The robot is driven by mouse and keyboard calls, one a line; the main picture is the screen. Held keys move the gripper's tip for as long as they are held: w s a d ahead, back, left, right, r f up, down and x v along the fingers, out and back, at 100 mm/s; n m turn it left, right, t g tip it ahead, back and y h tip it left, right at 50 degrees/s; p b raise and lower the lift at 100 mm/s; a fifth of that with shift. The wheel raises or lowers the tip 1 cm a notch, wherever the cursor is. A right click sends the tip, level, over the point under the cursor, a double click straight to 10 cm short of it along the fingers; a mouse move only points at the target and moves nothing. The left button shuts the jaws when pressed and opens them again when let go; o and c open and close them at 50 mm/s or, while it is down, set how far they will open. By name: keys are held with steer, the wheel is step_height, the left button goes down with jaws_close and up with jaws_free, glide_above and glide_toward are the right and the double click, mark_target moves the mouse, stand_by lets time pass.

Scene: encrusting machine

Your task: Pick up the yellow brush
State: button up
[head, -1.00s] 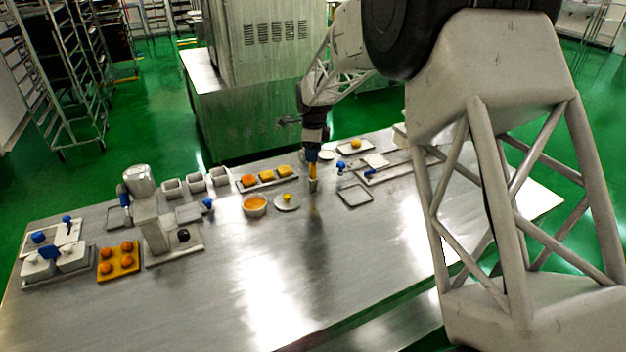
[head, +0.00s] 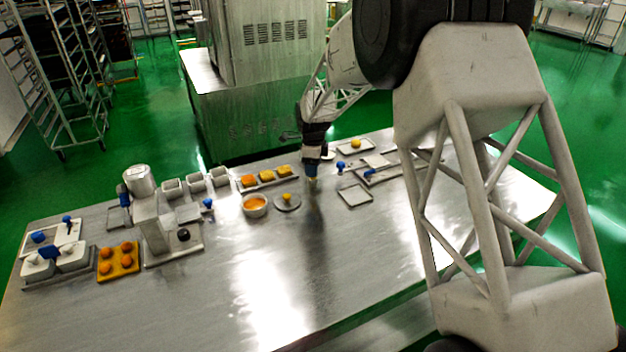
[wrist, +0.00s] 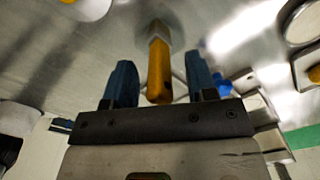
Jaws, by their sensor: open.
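The yellow brush (wrist: 159,68) shows in the wrist view as a yellow handle with a pale metal-coloured part at its far end. It lies between the two blue fingers of my gripper (wrist: 160,78), with a visible gap on each side. The fingers are open and do not appear to touch it. In the head view my gripper (head: 311,172) is low over the steel table (head: 370,255), pointing down. It hides most of the brush there. The brush appears to stand upright, but its foot is hard to make out.
Left of my gripper are an orange-filled bowl (head: 255,206) and a round plate (head: 288,203) with a yellow piece. A square tray (head: 355,195) is at the right. A tray of orange and yellow pieces (head: 266,179) lies behind. The table in front is clear.

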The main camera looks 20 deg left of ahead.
steer(key=shift+f, duration=0.5)
jaws_close()
steer(key=shift+r, duration=0.1)
stand_by(0.3)
steer(key=shift+r, duration=4.95)
